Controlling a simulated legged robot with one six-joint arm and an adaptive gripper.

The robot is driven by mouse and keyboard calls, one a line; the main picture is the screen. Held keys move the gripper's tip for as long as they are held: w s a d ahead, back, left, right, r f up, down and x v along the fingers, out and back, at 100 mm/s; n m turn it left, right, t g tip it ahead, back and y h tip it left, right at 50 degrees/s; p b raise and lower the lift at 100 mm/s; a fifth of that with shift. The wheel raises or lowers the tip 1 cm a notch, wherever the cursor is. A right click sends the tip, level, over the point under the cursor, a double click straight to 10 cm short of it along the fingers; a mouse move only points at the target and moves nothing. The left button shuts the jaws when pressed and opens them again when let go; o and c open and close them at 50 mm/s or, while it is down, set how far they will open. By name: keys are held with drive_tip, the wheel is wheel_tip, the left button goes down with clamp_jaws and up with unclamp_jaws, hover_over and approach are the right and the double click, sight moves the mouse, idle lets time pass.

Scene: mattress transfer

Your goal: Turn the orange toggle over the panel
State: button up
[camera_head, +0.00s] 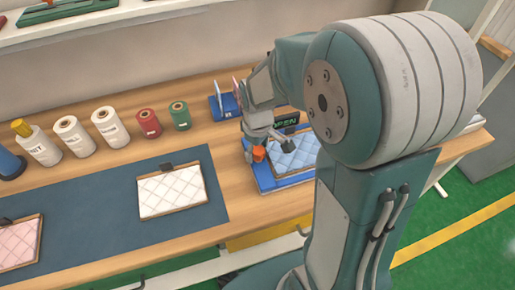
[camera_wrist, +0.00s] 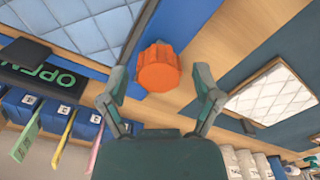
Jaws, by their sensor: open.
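The orange toggle (camera_head: 258,153) is a short faceted knob at the left edge of a blue fixture (camera_head: 266,179). The light blue quilted panel (camera_head: 297,150) lies in that fixture. In the wrist view the toggle (camera_wrist: 158,70) appears between and slightly beyond my fingertips, with the quilted panel (camera_wrist: 95,30) up and left of it. My gripper (camera_head: 264,135) is open and empty, close above the toggle. The fingers (camera_wrist: 161,82) are spread wider than the toggle, and I see a gap on each side. Contact cannot be told. My arm hides part of the fixture's right side.
A black OPEN sign (camera_head: 287,122) stands behind the fixture, near blue slotted holders (camera_head: 222,107). A white quilted panel (camera_head: 172,192) lies on a dark mat (camera_head: 100,205) at left, with a pink one (camera_head: 15,246) further left. Several spools (camera_head: 107,124) line the back.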

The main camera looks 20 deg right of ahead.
clamp_jaws()
drive_tip(key=shift+m, duration=0.3)
drive_tip(key=m, duration=0.4)
drive_tip(key=shift+s, duration=0.1)
drive_tip(key=m, duration=0.5)
drive_tip(key=shift+d, duration=0.1)
drive_tip(key=m, duration=0.4)
drive_tip(key=shift+f+m, duration=0.1)
drive_tip(key=shift+m, duration=2)
